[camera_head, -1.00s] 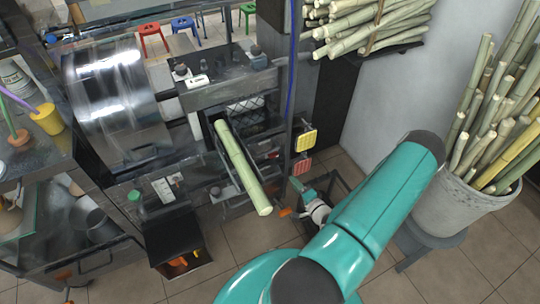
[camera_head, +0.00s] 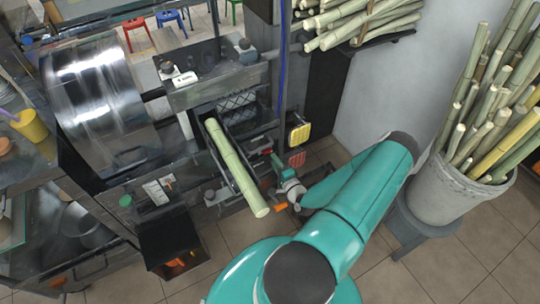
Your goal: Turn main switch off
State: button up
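A small pale panel (camera_head: 158,191) with dark parts is on the press front at lower left, and a green round knob (camera_head: 126,201) is left of it. A yellow square pad (camera_head: 299,135) and a red square pad (camera_head: 297,159) are on the right side of the press. I cannot tell which of these, if any, is the main switch, or its position. My gripper (camera_head: 276,180) is by the press's right side, below and left of the pads and right of the cane. It is small and partly hidden, so its opening is unclear.
A green cane (camera_head: 235,165) slants out of the press (camera_head: 205,85) beside my gripper. A bucket of canes (camera_head: 445,192) on a stool stands at right. Bundled canes (camera_head: 355,20) lie on a shelf at the back. The tiled floor in front is mostly clear.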

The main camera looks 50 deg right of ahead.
aim_at(268, 153)
jog(key=x, duration=0.4)
jog(key=shift+w, duration=0.1)
grip_shut()
